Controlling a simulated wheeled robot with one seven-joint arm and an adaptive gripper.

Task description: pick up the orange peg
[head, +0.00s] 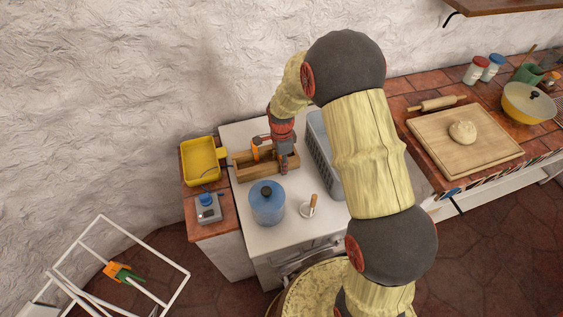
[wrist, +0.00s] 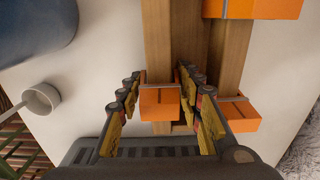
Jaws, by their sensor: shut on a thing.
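My gripper (wrist: 160,104) is shut on an orange peg (wrist: 160,106), with one finger on each side of its orange block. The peg sits at the rim of the wooden box (head: 248,172), over its wooden wall in the wrist view (wrist: 157,40). In the head view my gripper (head: 283,164) points down at the box's right part and hides the held peg. A second orange block (wrist: 240,114) shows just right of my fingers, and more orange (wrist: 275,8) shows at the top edge. In the head view orange (head: 255,149) stands at the box's back.
A blue lidded pot (head: 267,206) and a small white cup (head: 308,208) stand in front of the box. A yellow tray (head: 199,161) and a kitchen scale (head: 208,212) are at left. A grey crate (head: 320,150) stands close on the right, partly behind my arm.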

